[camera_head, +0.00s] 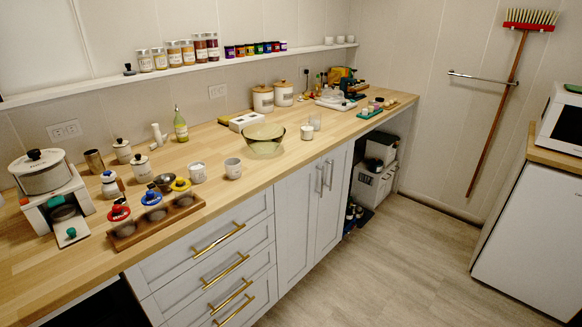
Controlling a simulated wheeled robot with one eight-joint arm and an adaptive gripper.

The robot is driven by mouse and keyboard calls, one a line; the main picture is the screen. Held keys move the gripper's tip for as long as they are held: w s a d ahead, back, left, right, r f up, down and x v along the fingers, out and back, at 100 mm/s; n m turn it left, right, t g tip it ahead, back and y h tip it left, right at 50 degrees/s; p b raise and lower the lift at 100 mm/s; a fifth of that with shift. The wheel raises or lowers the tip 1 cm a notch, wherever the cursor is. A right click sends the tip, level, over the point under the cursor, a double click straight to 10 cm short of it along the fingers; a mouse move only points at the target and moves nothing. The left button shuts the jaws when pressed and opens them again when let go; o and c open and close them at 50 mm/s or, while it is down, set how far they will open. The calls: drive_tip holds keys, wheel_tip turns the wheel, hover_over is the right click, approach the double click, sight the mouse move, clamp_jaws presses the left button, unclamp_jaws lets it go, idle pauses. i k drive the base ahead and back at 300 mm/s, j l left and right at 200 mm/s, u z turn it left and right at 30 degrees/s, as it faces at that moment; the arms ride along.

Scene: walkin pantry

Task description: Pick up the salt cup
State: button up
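I cannot tell for sure which vessel is the salt cup, as no label is readable. A small whitish cup (197,173) stands upright near the front of the wooden counter (350,125). A grey-white cup (233,169) stands just to its right, apart from it. A small cup with pale contents (307,132) stands farther right, beyond the glass bowl (264,140). All three stand on the counter. My gripper is not in view.
A wooden tray (160,222) with colored-lid jars stands left of the cups. A green-yellow bottle (180,126) and white canisters (263,99) stand behind. Spice jars line the wall shelf (100,83). The floor (390,255) before the cabinets is clear. A white-sided cabinet (530,225) stands right.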

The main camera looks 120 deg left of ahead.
sight(234, 169)
drive_tip(key=u, duration=4.1)
